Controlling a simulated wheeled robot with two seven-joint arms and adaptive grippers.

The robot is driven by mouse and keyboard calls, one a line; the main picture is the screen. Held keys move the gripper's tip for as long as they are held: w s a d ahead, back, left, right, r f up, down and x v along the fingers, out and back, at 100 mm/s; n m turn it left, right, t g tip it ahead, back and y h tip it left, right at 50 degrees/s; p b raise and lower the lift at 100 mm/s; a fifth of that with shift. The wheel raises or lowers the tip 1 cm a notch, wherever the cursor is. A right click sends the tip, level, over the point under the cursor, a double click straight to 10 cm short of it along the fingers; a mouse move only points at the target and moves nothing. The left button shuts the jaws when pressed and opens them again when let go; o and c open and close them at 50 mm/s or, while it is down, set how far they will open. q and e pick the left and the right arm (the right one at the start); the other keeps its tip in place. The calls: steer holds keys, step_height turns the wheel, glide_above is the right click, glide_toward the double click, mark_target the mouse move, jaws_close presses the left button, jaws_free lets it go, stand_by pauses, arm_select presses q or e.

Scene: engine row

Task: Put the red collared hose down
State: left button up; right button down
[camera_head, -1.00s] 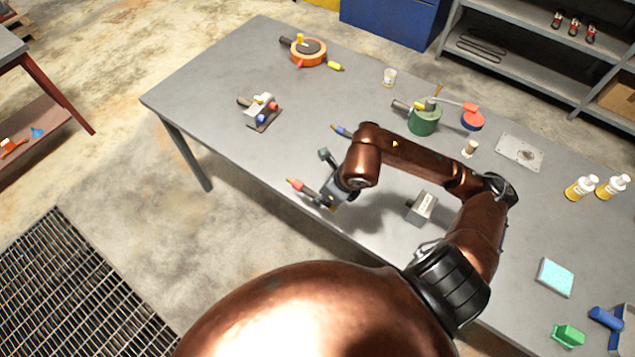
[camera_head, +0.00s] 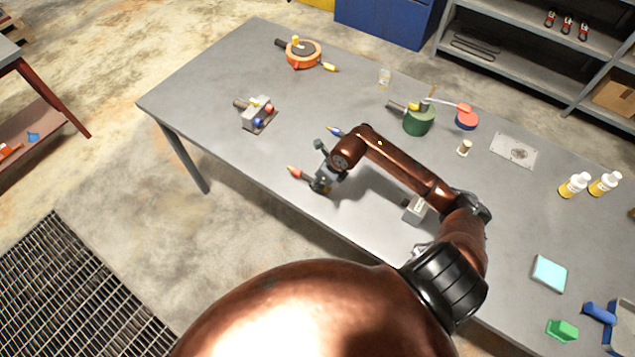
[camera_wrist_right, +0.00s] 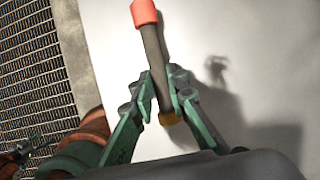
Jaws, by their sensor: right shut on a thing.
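The red collared hose (camera_wrist_right: 153,50) is a dark tube with a red collar at its upper end and a yellowish end lower down in the right wrist view. My right gripper (camera_wrist_right: 160,92) is shut on it, one teal finger on each side. In the head view, the red collar (camera_head: 295,172) points left from my right gripper (camera_head: 318,179), over the table (camera_head: 215,85) near its front edge. I cannot tell whether the hose touches the tabletop. My left gripper is not in view.
A blue-collared hose (camera_head: 335,131) lies just behind my gripper. A labelled grey block (camera_head: 415,209) is to the right, partly behind my arm. A grey block with coloured fittings (camera_head: 260,114) stands at left. A green pot (camera_head: 419,121) stands farther back.

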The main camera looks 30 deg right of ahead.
steer(key=shift+f, duration=0.65)
steer(key=c, duration=1.9)
jaws_free()
steer(key=v, duration=1.2)
steer(key=shift+b, duration=0.35)
steer(key=shift+s, duration=0.1)
